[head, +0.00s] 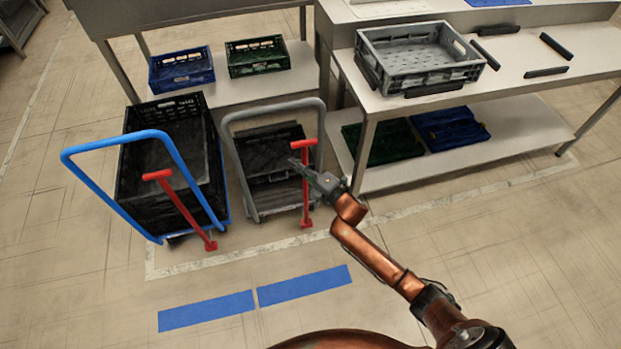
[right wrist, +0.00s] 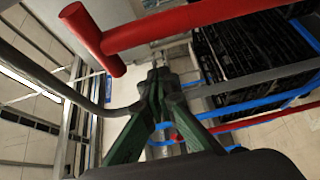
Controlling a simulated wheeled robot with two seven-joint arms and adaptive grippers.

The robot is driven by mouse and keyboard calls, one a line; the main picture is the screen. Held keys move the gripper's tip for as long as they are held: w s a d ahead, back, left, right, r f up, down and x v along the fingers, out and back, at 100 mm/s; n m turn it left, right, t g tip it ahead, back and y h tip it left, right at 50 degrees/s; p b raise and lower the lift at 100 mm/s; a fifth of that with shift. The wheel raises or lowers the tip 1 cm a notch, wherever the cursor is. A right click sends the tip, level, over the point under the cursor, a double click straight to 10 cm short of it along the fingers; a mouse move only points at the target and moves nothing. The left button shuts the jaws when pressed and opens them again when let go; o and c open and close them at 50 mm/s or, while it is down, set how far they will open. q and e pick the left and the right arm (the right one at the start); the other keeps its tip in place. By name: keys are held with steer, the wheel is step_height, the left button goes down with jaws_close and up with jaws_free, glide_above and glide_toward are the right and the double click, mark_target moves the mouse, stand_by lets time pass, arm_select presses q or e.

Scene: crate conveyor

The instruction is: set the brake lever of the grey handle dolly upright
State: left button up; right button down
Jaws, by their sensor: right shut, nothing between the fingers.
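My right gripper (head: 293,163) is shut and empty. It overlaps the lever shaft below the crossbar in the head view; contact there cannot be told. In the right wrist view a red lever and crossbar (right wrist: 190,25) cross the top, beyond the shut fingertips (right wrist: 156,76). My left gripper is out of view.
A blue handle dolly (head: 103,148) with a black crate and its own red lever (head: 183,209) stands close on the left. The right table (head: 390,107) holds a grey crate (head: 425,78) near my arm. The floor around the blue strips (head: 305,285) is clear.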

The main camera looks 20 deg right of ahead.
arm_select(q)
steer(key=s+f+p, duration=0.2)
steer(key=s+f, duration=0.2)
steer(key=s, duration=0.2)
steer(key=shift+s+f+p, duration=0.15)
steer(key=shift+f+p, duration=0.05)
steer(key=shift+p, duration=0.15)
arm_select(e)
steer(key=v, duration=0.9)
steer(key=shift+s+r, duration=0.25)
steer(key=shift+s, duration=0.2)
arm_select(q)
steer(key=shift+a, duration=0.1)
arm_select(e)
steer(key=shift+a, duration=0.1)
